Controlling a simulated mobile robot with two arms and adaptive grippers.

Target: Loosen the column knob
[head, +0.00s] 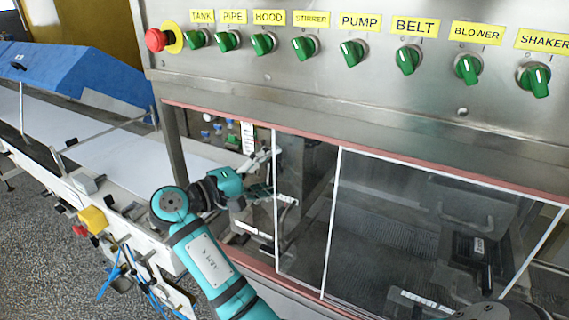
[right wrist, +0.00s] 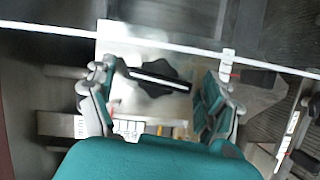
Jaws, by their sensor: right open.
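The column knob (right wrist: 160,78) shows in the right wrist view as a black, lobed knob with a pale-edged bar across it. It sits in front of a bright metal plate (right wrist: 125,40). My right gripper (right wrist: 158,94) is open, with one finger to the left of the knob and one to the right. Gaps show between the knob and both fingers, and I cannot tell how deep it sits between them. In the head view my right gripper (head: 270,171) reaches in beside the machine's window panel; I cannot make out the knob there. My left gripper is not in view.
A control panel with green switches (head: 352,52) and a red emergency button (head: 156,40) overhangs the work area. A white-edged clear panel (head: 395,215) stands right of the gripper. A white conveyor belt (head: 110,150) and blue cover (head: 75,72) lie left.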

